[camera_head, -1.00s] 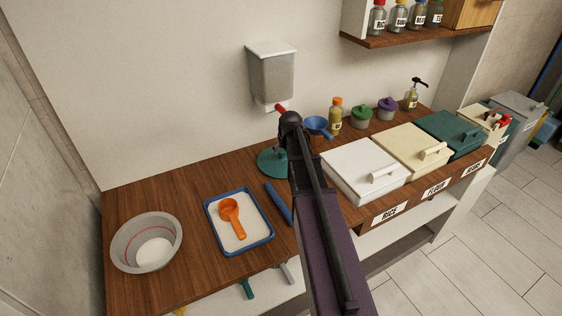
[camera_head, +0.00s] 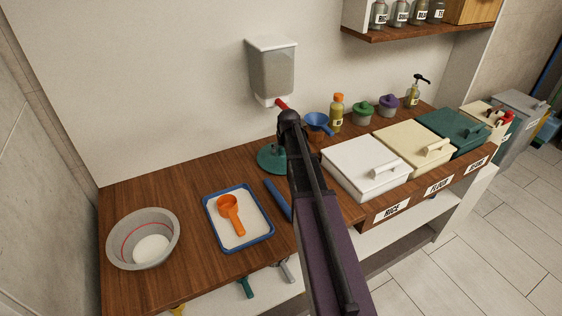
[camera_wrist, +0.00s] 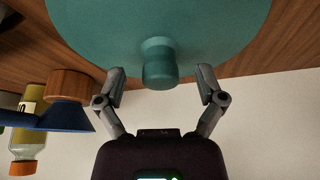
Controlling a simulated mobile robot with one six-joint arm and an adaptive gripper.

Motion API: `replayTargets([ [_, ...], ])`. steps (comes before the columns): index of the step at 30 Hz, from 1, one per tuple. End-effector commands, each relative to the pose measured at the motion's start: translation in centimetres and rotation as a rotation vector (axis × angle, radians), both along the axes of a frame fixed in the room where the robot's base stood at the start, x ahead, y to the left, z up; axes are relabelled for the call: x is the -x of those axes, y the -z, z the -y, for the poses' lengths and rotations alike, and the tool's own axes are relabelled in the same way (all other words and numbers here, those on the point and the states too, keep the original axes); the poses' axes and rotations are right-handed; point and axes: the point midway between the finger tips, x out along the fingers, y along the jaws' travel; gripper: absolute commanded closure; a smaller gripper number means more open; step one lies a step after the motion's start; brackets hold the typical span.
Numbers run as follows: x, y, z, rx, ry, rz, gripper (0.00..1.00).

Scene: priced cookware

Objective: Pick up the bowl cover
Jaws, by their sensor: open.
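The bowl cover is a teal round disc with a short knob. In the head view the cover (camera_head: 268,160) lies on the wooden counter, partly hidden behind my arm. In the wrist view the disc (camera_wrist: 215,25) fills the top, with its knob (camera_wrist: 158,62) near the middle. My gripper (camera_wrist: 160,78) is open. Its two fingers stand apart on either side of the knob, with a gap on each side, and I see no contact. In the head view my arm hides the gripper.
A blue funnel (camera_head: 318,123) and a yellow bottle (camera_head: 336,115) stand right of the cover; both also show at the wrist view's left. A wall dispenser (camera_head: 271,72) hangs behind. A blue stick (camera_head: 278,198), tray (camera_head: 262,236) and grey bowl (camera_head: 122,246) lie left. The white bin (camera_head: 352,165) is at right.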

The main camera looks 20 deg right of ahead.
Motion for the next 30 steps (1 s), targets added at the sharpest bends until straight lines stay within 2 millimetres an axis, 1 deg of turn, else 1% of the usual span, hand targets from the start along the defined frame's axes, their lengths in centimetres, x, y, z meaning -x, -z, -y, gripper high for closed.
replayTargets([
  [1,-0.2,0.8,0.1,0.0,0.0,0.0,0.12],
  [7,-0.6,1.7,0.1,0.0,0.0,0.0,0.12],
  [27,-0.7,1.7,0.2,0.0,0.0,0.0,0.12],
  [28,-0.7,1.7,0.2,0.0,0.0,0.0,0.15],
  [29,-0.7,1.7,0.2,0.0,0.0,0.0,0.24],
  [30,-0.7,1.7,0.2,0.0,0.0,0.0,0.35],
])
